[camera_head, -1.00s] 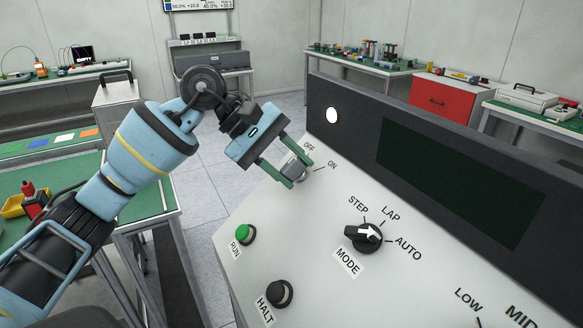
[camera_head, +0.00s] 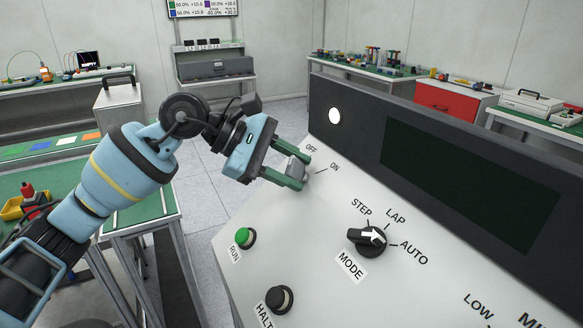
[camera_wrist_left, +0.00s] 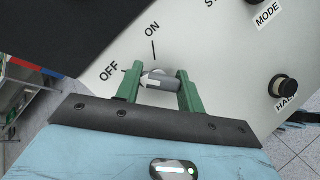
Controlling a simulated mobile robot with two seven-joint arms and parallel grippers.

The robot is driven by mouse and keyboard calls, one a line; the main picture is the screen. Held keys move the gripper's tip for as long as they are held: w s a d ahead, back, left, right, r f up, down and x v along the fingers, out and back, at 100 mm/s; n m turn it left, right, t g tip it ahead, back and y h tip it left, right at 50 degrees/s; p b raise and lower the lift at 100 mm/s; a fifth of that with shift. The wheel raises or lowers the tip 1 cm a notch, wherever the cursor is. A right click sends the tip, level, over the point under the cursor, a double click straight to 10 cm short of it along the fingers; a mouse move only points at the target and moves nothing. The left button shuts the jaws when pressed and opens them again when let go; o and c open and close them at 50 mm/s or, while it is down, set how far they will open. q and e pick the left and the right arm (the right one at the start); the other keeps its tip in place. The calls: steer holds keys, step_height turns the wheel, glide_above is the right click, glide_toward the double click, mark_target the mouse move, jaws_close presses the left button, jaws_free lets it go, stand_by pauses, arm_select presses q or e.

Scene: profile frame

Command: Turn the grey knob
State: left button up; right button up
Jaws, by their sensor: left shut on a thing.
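The grey knob (camera_head: 288,166) sits on the sloping white panel (camera_head: 300,235), beside the OFF and ON labels. My left gripper (camera_head: 301,170) is shut on it, one green finger on each side. The fingers partly hide the knob in the head view. In the left wrist view the grey knob (camera_wrist_left: 165,82) shows between the fingertips of my left gripper (camera_wrist_left: 160,70). Its white pointer is on the side toward OFF, away from the ON line. My right gripper is in neither view.
On the panel are a green RUN button (camera_head: 244,237), a black HALT button (camera_head: 279,299) and a black MODE knob (camera_head: 367,240). A dark raised panel with a screen (camera_head: 462,185) stands behind. A green-topped table (camera_head: 150,205) is at the left.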

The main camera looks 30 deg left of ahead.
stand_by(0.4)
arm_select(q)
steer(key=o, duration=1)
steer(key=shift+a, duration=0.1)
steer(key=b+v, duration=0.1)
steer(key=v, duration=0.6)
steer(key=shift+s+a+r, duration=0.2)
